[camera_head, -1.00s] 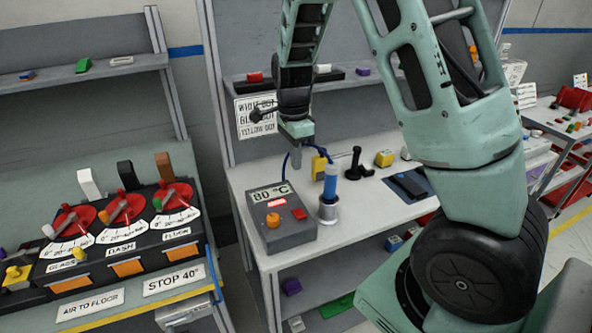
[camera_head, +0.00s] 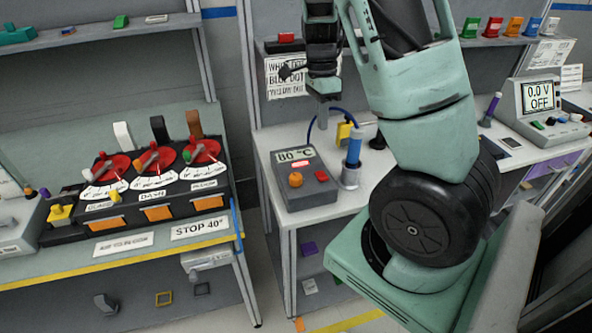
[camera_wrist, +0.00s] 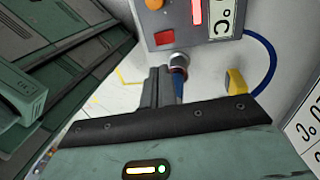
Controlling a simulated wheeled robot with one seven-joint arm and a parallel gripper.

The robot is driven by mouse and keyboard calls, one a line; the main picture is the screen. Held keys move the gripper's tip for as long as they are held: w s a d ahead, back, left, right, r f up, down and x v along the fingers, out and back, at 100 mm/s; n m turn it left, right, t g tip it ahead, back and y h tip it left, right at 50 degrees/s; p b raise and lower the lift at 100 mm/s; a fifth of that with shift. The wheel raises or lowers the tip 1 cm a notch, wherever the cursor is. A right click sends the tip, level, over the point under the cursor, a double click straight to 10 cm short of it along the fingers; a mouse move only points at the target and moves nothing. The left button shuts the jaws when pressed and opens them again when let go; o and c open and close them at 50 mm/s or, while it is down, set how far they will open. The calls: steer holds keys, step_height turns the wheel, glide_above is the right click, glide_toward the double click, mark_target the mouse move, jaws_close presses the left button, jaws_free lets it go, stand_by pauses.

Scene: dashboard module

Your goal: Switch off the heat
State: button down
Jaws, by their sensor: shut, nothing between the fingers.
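A grey heat station (camera_head: 302,178) stands on the white table, its display (camera_head: 293,155) reading 80 °C. It has an orange knob (camera_head: 295,180), a red button (camera_head: 321,176) and a small lit red label. A blue-handled tool (camera_head: 354,148) stands upright in a metal holder (camera_head: 350,177) at its right, joined by a blue cable. My gripper (camera_head: 322,117) is shut and empty, above and behind the station. In the wrist view my gripper (camera_wrist: 165,80) points toward the station (camera_wrist: 190,38), overlapping the holder in the picture; the orange knob (camera_wrist: 154,4) shows at the top edge.
At left, a bench holds red dials with levers (camera_head: 155,158) and a "STOP 40°" sign (camera_head: 199,228). A yellow block (camera_head: 344,133) sits behind the tool. A grey meter reading 0.0 V OFF (camera_head: 541,108) stands at the right. A shelf runs behind my arm.

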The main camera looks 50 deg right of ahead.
mark_target(322, 177)
steer(key=shift+a, duration=0.1)
stand_by(0.3)
steer(key=f, duration=0.4)
steer(key=s+a+f+p, duration=0.1)
steer(key=f, duration=0.4)
steer(key=s+f, duration=0.1)
steer(key=f, duration=0.3)
steer(key=shift+s+a+f, duration=0.15)
steer(key=shift+f, duration=0.2)
